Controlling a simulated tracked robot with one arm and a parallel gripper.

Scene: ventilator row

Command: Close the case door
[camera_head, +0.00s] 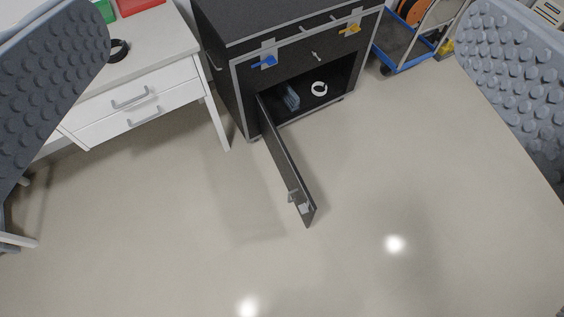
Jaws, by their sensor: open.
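The black case (235,70) with grey edges stands on the floor at the top middle. Its door (283,160) is open, hinged at the left of the opening, and stands out toward me, seen nearly edge-on. A small grey latch (303,206) sits near the door's free end. Inside the opening are a white ring (319,88) and a clear bluish item (291,97). My gripper (284,25) is wide open and empty, its grey dimpled fingers at the left and right picture edges. Neither finger appears to touch the door.
A white desk (150,60) with two drawers stands left of the case; a black ring (118,49) lies on it. Blue (264,62) and yellow (349,30) handles are on the case front. A blue cart (405,60) stands at right. The floor (420,190) around the door is clear.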

